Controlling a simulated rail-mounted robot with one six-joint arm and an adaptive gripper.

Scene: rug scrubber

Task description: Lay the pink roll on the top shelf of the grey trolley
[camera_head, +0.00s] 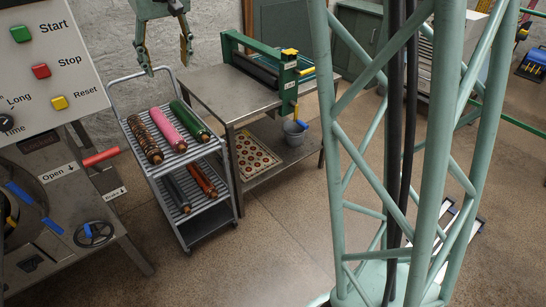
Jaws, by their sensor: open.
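The pink roll (167,129) lies on the top shelf of the grey trolley (196,153), between a brown patterned roll (146,140) on its left and a green roll (189,120) on its right. My gripper (167,68) hangs from the top of the view, above the trolley's back end. Its two fingers are spread apart with nothing between them. It appears apart from the pink roll. The trolley's lower shelf (208,211) holds a dark grey roll (177,194) and an orange-brown roll (202,180).
A metal table (208,97) with a green roller press (264,68) stands right of the trolley; a patterned rug (256,158) and a bucket (295,133) are below. A machine with a control panel (45,62) stands left. Floor in front of the trolley is clear.

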